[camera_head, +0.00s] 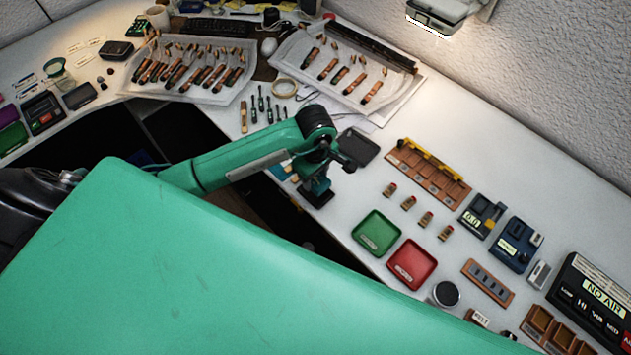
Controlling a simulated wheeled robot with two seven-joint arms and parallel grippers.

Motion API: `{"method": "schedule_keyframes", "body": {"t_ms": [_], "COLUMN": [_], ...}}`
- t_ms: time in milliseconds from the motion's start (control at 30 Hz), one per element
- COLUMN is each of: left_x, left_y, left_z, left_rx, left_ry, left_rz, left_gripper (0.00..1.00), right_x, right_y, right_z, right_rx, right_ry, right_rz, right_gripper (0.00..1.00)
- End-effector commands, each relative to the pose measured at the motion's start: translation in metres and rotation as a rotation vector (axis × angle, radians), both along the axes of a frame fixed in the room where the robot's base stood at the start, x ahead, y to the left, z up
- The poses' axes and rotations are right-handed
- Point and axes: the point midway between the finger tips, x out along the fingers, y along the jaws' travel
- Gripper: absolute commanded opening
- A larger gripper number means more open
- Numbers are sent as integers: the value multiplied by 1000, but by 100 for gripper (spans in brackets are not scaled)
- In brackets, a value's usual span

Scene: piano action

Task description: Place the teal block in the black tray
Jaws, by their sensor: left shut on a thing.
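The black tray (359,149) lies on the white bench, just right of and behind my left wrist, partly covered by it. My left gripper (318,193) points down near the front edge of the bench, in front of the tray. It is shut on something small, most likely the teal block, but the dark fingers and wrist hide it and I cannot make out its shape. No block shows in the visible part of the tray. My right gripper is out of view.
A green tray (377,232) and a red tray (411,263) lie to the right, with several small cylinders (409,202) behind. White trays (335,75) of hammer parts stand behind my arm.

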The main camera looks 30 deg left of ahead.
Motion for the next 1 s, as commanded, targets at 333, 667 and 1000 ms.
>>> {"method": "schedule_keyframes", "body": {"t_ms": [333,667,1000], "left_x": [0,0,0], "left_y": [0,0,0], "left_z": [-41,-47,-50], "left_rx": [-1,1,0], "left_ry": [3,-1,-1], "left_rz": [1,-1,-1], "left_gripper": [22,22,66], "right_x": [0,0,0], "right_y": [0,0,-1], "right_z": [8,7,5], "right_rx": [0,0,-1], "right_ry": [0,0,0], "right_rz": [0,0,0], "right_gripper": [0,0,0]}}
